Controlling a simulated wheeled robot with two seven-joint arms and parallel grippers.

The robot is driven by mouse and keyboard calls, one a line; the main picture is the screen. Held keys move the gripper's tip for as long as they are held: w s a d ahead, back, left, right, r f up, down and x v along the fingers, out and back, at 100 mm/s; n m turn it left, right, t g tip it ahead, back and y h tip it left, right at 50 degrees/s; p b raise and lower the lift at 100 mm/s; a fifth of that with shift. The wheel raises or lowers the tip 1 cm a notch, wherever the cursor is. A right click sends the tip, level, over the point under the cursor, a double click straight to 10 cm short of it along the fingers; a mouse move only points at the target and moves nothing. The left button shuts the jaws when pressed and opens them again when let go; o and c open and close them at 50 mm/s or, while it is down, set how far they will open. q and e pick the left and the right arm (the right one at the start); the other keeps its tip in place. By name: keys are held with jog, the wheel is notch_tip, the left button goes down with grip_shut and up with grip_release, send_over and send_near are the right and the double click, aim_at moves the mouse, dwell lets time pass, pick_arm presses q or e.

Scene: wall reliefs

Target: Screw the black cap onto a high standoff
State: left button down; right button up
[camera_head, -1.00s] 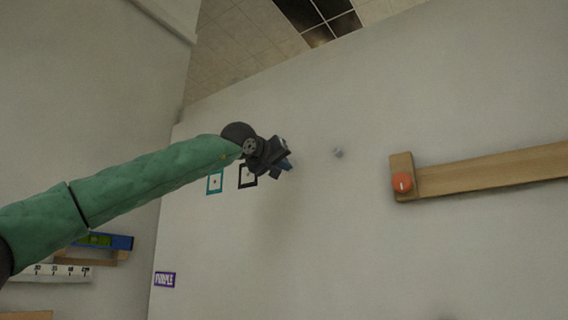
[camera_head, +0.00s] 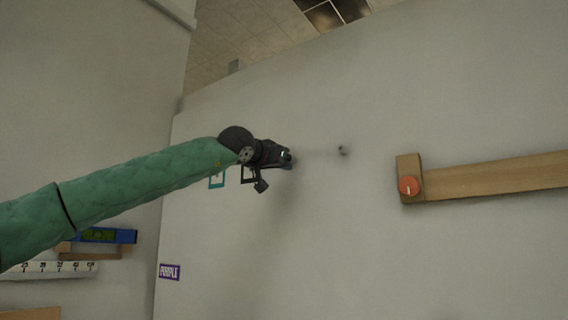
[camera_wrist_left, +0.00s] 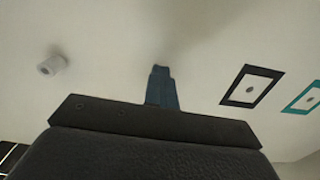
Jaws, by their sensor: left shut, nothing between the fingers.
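My left gripper (camera_head: 288,163) is in front of the pale wall, left of a small grey standoff (camera_head: 343,150) that sticks out from it. The gripper's blue fingers (camera_wrist_left: 161,88) are shut with nothing between them. In the left wrist view the standoff (camera_wrist_left: 53,65) is a short light-grey cylinder, left of and apart from the fingers. I cannot make out a black cap in either view. A black square frame (camera_wrist_left: 252,87) with a small dark dot inside is on the wall to the right of the fingers. My right gripper is not in view.
A teal square frame (camera_head: 217,180) is beside the black one. A wooden bar with an orange knob (camera_head: 408,186) juts from the wall at right. A purple label (camera_head: 169,272) is below. A blue level (camera_head: 105,235) and a white ruler (camera_head: 60,267) are at left. The wall between standoff and bar is clear.

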pick_arm(q)
jog(key=m+p, duration=0.3)
jog(key=a+m+p, duration=0.1)
jog(key=shift+w+m, duration=0.3)
jog(key=shift+m, duration=0.1)
jog(key=m+p, duration=0.2)
jog(key=m, duration=0.1)
jog(key=shift+w+r, duration=0.15)
jog(key=shift+r, duration=0.2)
jog(key=shift+a+m, duration=0.1)
jog(key=shift+m, duration=0.2)
